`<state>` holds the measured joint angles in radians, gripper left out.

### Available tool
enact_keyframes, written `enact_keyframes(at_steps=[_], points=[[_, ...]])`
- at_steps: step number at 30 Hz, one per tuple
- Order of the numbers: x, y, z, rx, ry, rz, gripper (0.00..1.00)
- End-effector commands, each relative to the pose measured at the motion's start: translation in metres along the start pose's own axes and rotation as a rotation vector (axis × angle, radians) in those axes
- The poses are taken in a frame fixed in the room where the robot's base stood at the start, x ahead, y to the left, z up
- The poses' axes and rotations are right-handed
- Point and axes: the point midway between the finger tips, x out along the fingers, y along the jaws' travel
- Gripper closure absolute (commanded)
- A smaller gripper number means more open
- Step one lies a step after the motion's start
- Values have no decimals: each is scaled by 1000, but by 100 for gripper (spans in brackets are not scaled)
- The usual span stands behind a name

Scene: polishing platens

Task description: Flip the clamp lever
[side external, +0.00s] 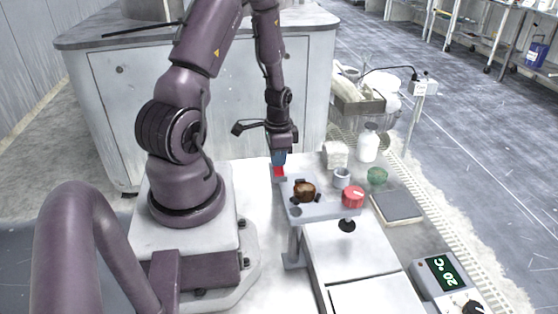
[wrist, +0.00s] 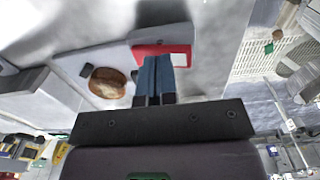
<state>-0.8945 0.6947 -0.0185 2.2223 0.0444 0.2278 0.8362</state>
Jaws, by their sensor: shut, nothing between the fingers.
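A red piece (side external: 279,171), which may be the clamp lever, sits at the back left end of the grey raised plate (side external: 325,211). In the wrist view the red piece (wrist: 148,50) shows with a pale face just beyond my fingertips. My gripper (side external: 279,160) points down with its blue fingers shut and empty, right over the red piece. In the wrist view my gripper (wrist: 153,62) overlaps the red piece, and I cannot tell whether they touch. A brown lump (side external: 304,190) sits on the plate among dark holders; it also shows in the wrist view (wrist: 108,82).
A red knob-like round (side external: 353,196) and a grey cup (side external: 342,177) stand at the plate's right. Behind are a white bottle (side external: 368,146) and a green item (side external: 376,176). A dark flat pad (side external: 397,207) and a temperature display (side external: 444,272) lie to the right.

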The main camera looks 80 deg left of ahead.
Motion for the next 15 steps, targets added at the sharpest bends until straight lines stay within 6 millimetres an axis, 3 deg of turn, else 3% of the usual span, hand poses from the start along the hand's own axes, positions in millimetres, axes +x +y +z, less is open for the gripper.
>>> enact_keyframes(at_steps=[10,15], points=[[-2,0,0,1,1,0,100],[-18,3,-1,2,3,-3,100]])
